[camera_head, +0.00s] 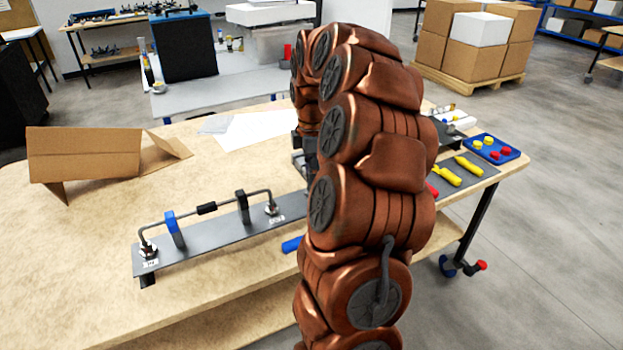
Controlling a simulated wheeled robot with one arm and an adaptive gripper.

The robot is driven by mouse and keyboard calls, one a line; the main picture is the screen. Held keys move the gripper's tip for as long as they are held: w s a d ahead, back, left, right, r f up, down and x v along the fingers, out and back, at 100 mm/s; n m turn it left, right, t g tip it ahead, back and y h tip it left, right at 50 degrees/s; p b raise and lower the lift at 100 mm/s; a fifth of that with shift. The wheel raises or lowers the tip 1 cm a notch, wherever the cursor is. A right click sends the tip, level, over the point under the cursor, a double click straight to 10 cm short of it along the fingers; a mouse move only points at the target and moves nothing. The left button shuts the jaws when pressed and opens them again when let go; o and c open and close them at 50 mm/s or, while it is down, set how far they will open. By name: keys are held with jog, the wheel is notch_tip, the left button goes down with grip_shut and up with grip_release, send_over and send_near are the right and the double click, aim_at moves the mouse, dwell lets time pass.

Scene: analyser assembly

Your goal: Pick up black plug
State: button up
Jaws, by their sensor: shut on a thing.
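My gripper (303,158) shows only as a small dark and grey part at the left edge of my copper-coloured arm, over the back of the wooden table. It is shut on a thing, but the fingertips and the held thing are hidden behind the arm. I cannot make out a separate black plug. A black sleeve (207,208) sits on the thin bent pipe of a grey rail fixture (210,243), left of the arm.
An open cardboard box (85,155) stands at the table's left. Yellow tools (444,175) and a blue tray (493,149) with red and yellow pieces lie at the right. A blue thing (292,244) lies beside the arm. The front left tabletop is clear.

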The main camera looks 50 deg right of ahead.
jog(key=shift+r, duration=0.1)
jog(key=shift+r+b, duration=0.3)
jog(key=shift+r, duration=1.3)
jog(key=s+a+r+b, duration=0.1)
jog(key=s+a+r, duration=0.2)
jog(key=s+a, duration=0.6)
jog(key=shift+s+a+r, duration=0.25)
jog(key=shift+s+r, duration=0.15)
jog(key=shift+s, duration=1.5)
